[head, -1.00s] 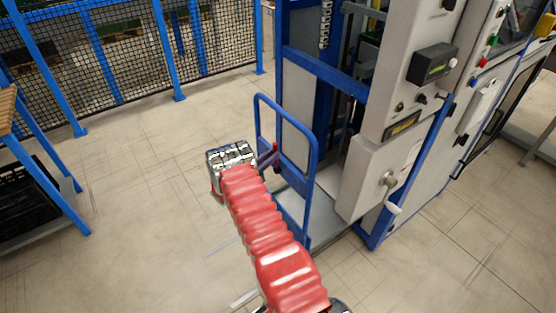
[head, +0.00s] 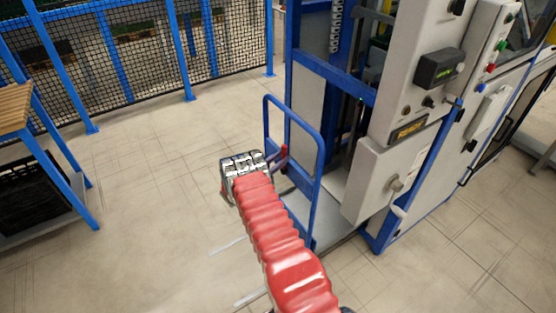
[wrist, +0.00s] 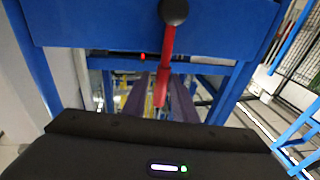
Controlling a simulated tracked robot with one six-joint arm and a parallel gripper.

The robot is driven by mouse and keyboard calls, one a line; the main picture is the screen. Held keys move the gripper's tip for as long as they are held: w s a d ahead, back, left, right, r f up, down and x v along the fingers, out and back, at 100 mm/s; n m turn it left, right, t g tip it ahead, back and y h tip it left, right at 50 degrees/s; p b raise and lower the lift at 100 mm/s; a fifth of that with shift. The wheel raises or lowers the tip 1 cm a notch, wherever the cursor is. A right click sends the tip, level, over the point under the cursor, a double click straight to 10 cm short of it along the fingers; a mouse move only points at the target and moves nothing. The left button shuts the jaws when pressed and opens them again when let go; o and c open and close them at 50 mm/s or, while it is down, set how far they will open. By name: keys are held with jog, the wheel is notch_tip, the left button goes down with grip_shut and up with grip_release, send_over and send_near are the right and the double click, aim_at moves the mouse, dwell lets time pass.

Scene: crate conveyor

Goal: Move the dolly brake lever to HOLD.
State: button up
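The dolly's blue tube frame (head: 318,165) stands upright in front of the lift machine in the head view. The brake lever (head: 284,153) shows as a small red piece at the frame's left side, close to my gripper end. In the wrist view the red lever (wrist: 167,55) runs down from a round black end against a blue crossbar. My gripper (wrist: 158,85) has two dark fingers, apart. The lever's lower end appears between them in the picture; I cannot tell whether they touch. No HOLD mark is readable. In the head view my arm hides the fingers.
A grey cabinet (head: 385,180) with a protruding handle stands right of the dolly. A mesh fence (head: 125,55) runs along the back. A wooden-topped bench (head: 14,108) with a black crate stands at left. The floor between bench and dolly is clear.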

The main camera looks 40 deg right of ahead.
jog(key=shift+o, duration=1.1)
jog(key=shift+a, duration=0.1)
jog(key=shift+a, duration=0.1)
jog(key=s+a+f, duration=0.1)
jog(key=a, duration=1.2)
jog(key=shift+s+a+f, duration=0.2)
jog(key=shift+s+a, duration=0.05)
jog(key=shift+s, duration=0.1)
